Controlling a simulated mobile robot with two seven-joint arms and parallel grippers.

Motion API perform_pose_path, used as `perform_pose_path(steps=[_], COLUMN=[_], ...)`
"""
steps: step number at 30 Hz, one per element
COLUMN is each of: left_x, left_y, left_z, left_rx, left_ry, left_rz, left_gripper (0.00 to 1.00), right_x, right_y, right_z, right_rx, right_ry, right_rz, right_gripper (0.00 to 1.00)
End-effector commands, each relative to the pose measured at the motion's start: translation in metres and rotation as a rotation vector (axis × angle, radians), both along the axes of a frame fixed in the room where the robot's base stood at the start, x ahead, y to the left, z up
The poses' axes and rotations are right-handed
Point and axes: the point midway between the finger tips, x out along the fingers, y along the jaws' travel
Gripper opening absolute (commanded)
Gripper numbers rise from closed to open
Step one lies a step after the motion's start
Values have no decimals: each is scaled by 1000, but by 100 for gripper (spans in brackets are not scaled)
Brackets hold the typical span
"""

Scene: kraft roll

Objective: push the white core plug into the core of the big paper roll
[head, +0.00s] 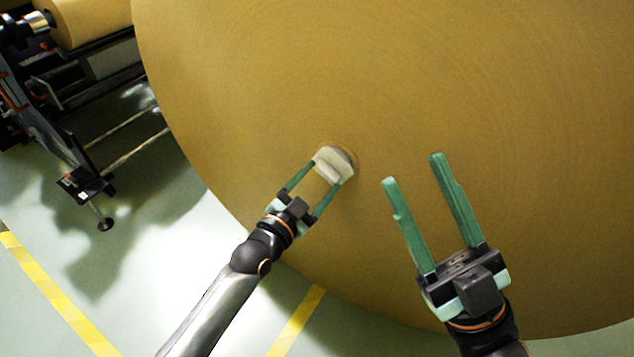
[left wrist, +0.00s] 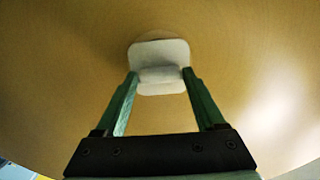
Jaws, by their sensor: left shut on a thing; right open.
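The white core plug (head: 335,160) is at the core of the big paper roll (head: 400,80), in the middle of the head view. My left gripper (head: 318,178) is shut on the plug, with one green finger on each side of it. In the left wrist view the plug (left wrist: 160,55) shows between the fingertips, in front of the brown roll face (left wrist: 70,80). The plug hides most of the core opening, so I cannot tell how deep it sits. My right gripper (head: 412,170) is open and empty, to the right of the plug in front of the roll face.
A machine frame (head: 40,130) with another brown roll (head: 90,20) stands at the upper left. Yellow floor lines (head: 55,295) run across the pale green floor (head: 160,260). The floor at the lower left is mostly clear.

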Motion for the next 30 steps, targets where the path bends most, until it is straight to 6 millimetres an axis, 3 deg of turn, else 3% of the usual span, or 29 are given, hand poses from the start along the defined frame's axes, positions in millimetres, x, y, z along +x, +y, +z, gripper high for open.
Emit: perform_pose_path(steps=[30], left_x=[10], left_y=[-7], left_z=[1], left_rx=[-1], left_ry=[-2], left_rz=[0], left_gripper=[0], right_x=[0], right_y=[0], right_z=[-3], right_rx=[2], right_ry=[0], right_rz=[-1], right_gripper=[50])
